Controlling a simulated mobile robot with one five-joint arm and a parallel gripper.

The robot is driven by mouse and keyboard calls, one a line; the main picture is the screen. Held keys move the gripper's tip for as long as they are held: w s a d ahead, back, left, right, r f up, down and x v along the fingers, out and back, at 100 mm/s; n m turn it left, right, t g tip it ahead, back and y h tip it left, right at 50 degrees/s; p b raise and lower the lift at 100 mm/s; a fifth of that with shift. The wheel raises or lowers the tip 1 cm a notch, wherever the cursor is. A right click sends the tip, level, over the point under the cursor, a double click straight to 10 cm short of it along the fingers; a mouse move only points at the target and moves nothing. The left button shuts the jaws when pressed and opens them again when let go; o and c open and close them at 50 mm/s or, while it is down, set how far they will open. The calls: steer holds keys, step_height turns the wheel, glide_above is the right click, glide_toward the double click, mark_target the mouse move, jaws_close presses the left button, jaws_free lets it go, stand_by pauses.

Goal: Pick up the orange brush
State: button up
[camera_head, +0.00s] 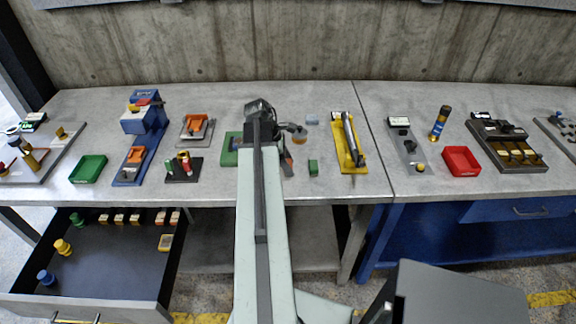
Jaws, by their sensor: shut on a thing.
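My gripper (262,122) is at the end of my outstretched arm, over the middle of the grey workbench. My own arm hides most of the fingers. A small rounded orange-brown piece with a greyish top (298,133), which looks like part of the orange brush, shows just right of the gripper. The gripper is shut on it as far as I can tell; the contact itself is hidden. Whether the brush is clear of the bench cannot be made out.
A green tray (229,150) is partly hidden behind my arm. A small green block (313,167) and a yellow holder (346,160) stand to the right. A red bin (461,161) is farther right, a green bin (88,169) left. An open drawer (90,290) juts out at lower left.

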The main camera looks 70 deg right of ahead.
step_height(320, 180, up, 10)
steer(key=p, duration=0.9)
steer(key=shift+f, duration=0.25)
steer(key=o, duration=0.5)
steer(key=c, duration=0.3)
